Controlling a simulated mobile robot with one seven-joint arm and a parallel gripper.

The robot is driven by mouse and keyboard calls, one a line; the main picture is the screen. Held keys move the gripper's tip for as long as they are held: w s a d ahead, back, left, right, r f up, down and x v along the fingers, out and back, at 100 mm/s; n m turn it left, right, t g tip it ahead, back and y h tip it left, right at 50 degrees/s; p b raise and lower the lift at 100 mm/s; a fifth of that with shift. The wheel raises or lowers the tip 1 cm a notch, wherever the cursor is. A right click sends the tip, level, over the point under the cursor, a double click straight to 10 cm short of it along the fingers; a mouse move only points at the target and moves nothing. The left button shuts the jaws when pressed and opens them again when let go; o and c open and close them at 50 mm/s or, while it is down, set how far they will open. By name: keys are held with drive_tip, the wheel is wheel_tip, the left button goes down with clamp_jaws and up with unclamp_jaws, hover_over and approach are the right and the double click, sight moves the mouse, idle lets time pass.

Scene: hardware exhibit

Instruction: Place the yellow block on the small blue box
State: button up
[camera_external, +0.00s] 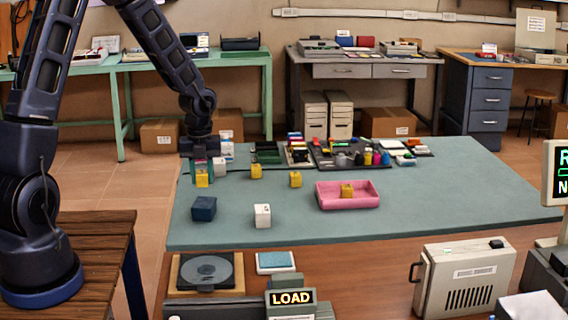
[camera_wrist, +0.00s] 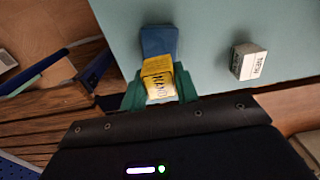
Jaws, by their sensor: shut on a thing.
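My gripper (camera_external: 201,174) is shut on a yellow block (camera_external: 202,181) near the left edge of the green table mat. In the wrist view the yellow block (camera_wrist: 158,80), with dark lettering on it, sits between the green fingers of my gripper (camera_wrist: 160,88). The small blue box (camera_external: 204,208) stands on the mat, lower in the picture than the held block, with a gap between them. In the wrist view the blue box (camera_wrist: 159,40) shows just beyond the block, which hides part of it.
A white block (camera_external: 262,216) stands right of the blue box. Several tools and small items lie at the back. The mat's right side is clear.

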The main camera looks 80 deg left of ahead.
sight(204, 202)
drive_tip(key=shift+f, duration=2.45)
drive_tip(key=shift+f, duration=0.15)
drive_tip(key=o, duration=1)
drive_tip(key=shift+c, duration=0.2)
